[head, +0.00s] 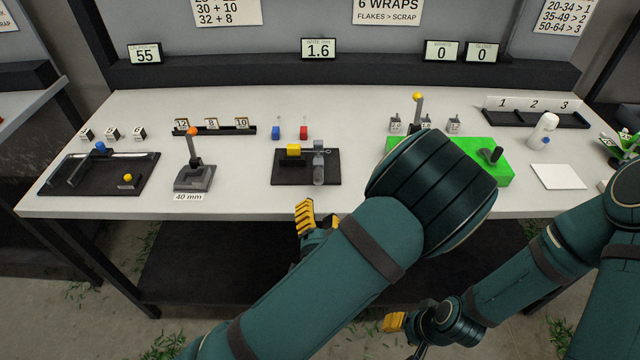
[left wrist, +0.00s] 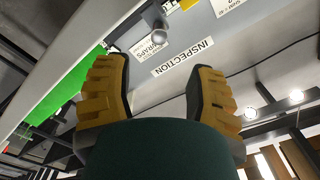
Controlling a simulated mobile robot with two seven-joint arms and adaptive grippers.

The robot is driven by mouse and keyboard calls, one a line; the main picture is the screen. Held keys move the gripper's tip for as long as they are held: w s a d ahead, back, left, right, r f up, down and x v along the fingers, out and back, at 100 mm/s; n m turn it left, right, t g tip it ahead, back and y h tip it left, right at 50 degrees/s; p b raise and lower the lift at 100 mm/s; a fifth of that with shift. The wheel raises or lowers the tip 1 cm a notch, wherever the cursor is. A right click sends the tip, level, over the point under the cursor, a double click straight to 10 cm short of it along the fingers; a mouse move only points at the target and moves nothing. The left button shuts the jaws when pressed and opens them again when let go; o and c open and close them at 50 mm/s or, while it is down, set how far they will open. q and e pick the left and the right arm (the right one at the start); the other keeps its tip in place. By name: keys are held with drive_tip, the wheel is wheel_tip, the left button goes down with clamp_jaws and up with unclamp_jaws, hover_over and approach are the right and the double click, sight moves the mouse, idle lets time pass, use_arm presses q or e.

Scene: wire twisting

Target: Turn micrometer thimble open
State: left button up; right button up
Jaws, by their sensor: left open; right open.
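The micrometer is a dark base (head: 290,180) with a yellow block (head: 293,149) and a grey upright thimble (head: 319,170) at its right side. It sits near the front middle of the white table. My left gripper (head: 306,216) is just in front of the table edge, below the micrometer and apart from it; part is hidden by my arm. In the left wrist view its two yellow fingers (left wrist: 158,92) are spread with nothing between them. My right gripper (head: 396,322) is low, in front of the table at the bottom, empty and partly hidden.
A display (head: 318,48) reading 1.6 stands behind the micrometer. A lever stand (head: 194,178) marked 40 mm is to its left, a green board (head: 480,152) to its right. A blue and a red block (head: 304,132) stand behind. The table front beside the micrometer is clear.

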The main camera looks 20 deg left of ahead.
sight(319, 182)
use_arm(q)
drive_tip(key=x, duration=1.1)
drive_tip(key=shift+f, duration=0.1)
drive_tip(key=shift+s, duration=0.1)
clamp_jaws()
